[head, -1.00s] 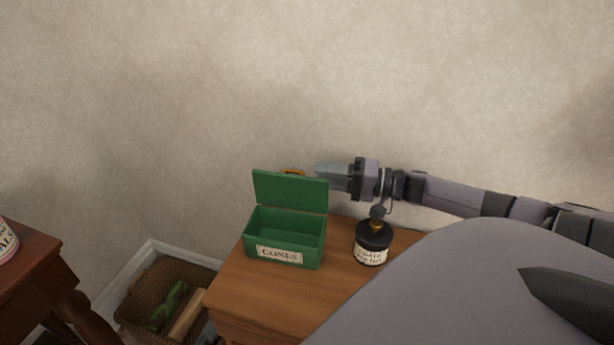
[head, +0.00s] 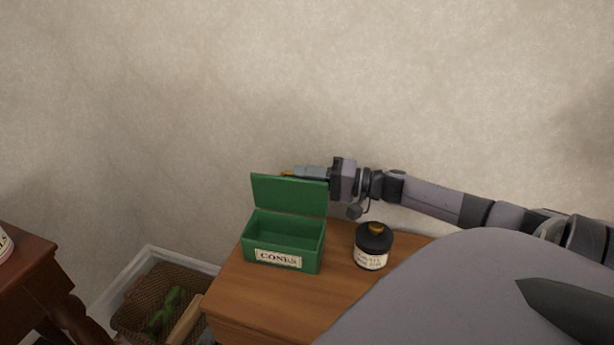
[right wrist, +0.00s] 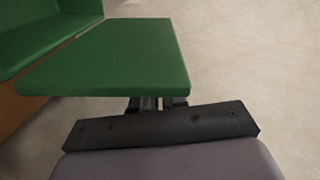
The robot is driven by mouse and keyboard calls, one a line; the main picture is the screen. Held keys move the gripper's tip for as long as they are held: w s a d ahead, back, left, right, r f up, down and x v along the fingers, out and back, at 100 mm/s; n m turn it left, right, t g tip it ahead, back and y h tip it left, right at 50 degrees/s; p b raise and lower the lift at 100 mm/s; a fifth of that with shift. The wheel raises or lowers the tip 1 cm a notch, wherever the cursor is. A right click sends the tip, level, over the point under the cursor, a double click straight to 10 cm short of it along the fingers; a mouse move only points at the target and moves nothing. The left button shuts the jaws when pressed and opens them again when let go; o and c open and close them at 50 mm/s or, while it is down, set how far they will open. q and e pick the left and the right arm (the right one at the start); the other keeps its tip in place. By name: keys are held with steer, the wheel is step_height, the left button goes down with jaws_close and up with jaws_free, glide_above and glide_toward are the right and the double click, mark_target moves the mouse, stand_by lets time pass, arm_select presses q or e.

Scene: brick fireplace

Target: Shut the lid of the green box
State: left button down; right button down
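The green box (head: 262,245), labelled "CONES", stands on a small wooden table with its lid (head: 290,194) raised upright at the back. The box's inside (right wrist: 30,25) shows at the upper left there. My left gripper is not in view.
A black jar (head: 373,245) with a label stands on the wooden table (head: 265,300), right of the box and below my right forearm. The wall (head: 200,120) is close behind. A wicker basket (head: 135,310) sits on the floor at left, beside a darker table (head: 30,275).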

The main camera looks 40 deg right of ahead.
mark_target(304, 181)
steer(key=shift+f, duration=0.1)
steer(key=s+a+n+p, duration=0.1)
steer(key=p, duration=0.2)
steer(key=s+a+r+n+p, duration=0.1)
steer(key=a+p, duration=0.1)
steer(key=p, duration=0.2)
steer(key=shift+n, duration=0.4)
steer(key=s+a+f+n+p, duration=0.3)
steer(key=a+n, duration=0.4)
steer(key=n, duration=0.6)
steer(key=shift+s+f, duration=0.6)
steer(key=shift+f, duration=0.7)
